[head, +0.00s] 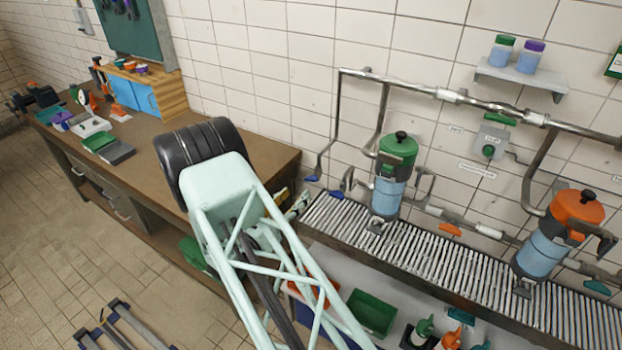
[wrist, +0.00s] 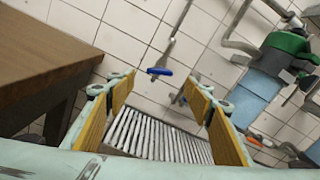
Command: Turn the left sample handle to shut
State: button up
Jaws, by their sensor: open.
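Two blue handles sit at the lower ends of thin pipes left of the green-topped vessel. The left sample handle (head: 311,178) is the farther left, lying roughly crosswise to its pipe; the second blue handle (head: 337,194) is just right of it. In the wrist view one blue handle (wrist: 159,72), apparently the left one, shows ahead between my fingertips, a little above them, with a gap on both sides. My gripper (wrist: 160,90) is open and empty, its yellow pads apart. In the head view my arm hides most of the gripper (head: 296,207).
The wooden workbench (head: 240,150) edge is close on the left of my gripper. A metal roller conveyor (head: 430,255) runs below the handles. The green-topped vessel (head: 391,180) stands to the right, and an orange-topped vessel (head: 555,240) farther right. White tiled wall lies behind.

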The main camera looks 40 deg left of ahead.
aim_at(309, 179)
jog(key=w, duration=0.4)
jog(key=w+a+p, duration=0.1)
jog(key=w, duration=0.6)
jog(key=shift+w+a, duration=0.3)
jog(key=shift+w, duration=0.05)
jog(key=c, duration=0.9)
jog(key=shift+f+m+b, duration=0.1)
jog(key=shift+m+b, duration=0.4)
jog(key=shift+b, duration=0.1)
jog(key=m+b, duration=0.2)
jog(key=b, duration=0.2)
jog(key=shift+d+m, duration=0.1)
jog(key=shift+m, duration=0.2)
jog(key=shift+m+b, duration=0.4)
jog(key=o, duration=0.9)
